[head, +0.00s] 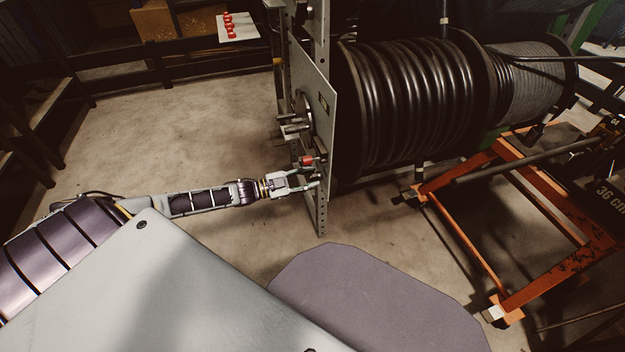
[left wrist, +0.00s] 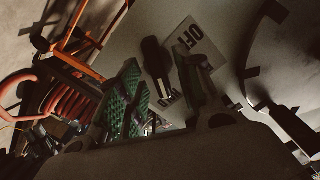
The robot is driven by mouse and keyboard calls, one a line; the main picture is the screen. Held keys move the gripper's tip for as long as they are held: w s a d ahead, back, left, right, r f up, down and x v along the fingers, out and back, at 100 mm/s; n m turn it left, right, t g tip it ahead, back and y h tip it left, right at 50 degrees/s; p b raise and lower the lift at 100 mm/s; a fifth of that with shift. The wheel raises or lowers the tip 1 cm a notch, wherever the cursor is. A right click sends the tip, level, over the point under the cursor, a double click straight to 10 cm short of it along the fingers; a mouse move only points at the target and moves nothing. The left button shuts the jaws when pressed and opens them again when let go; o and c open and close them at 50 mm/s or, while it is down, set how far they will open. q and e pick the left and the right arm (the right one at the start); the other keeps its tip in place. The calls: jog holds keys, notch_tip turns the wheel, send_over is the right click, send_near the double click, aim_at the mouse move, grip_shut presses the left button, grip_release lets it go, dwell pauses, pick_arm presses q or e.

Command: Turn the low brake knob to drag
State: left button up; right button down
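My left gripper (head: 316,179) is beside the front face of the grey upright plate (head: 318,110) on the reel stand, at its low end. Its fingers are apart. A small red part (head: 307,160) sits on the plate just above the fingers. In the left wrist view, my left gripper (left wrist: 165,88) shows one finger with green ridged pads and a darker finger to the right. A dark knob or lever (left wrist: 153,57) with a pale mark lies between and beyond them, near a label (left wrist: 193,48) reading OFF, upside down. I cannot tell whether they touch. My right gripper is out of view.
A large drum of black hose (head: 410,105) stands behind the plate. Metal pegs (head: 292,125) stick out from the plate above the red part. An orange frame (head: 520,215) stands at the right. Concrete floor (head: 170,120) is clear left of the plate.

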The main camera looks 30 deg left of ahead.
pick_arm(q)
jog(key=shift+w+d, duration=0.5)
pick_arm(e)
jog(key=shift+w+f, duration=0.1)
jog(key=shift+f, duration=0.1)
pick_arm(q)
jog(key=c, duration=0.7)
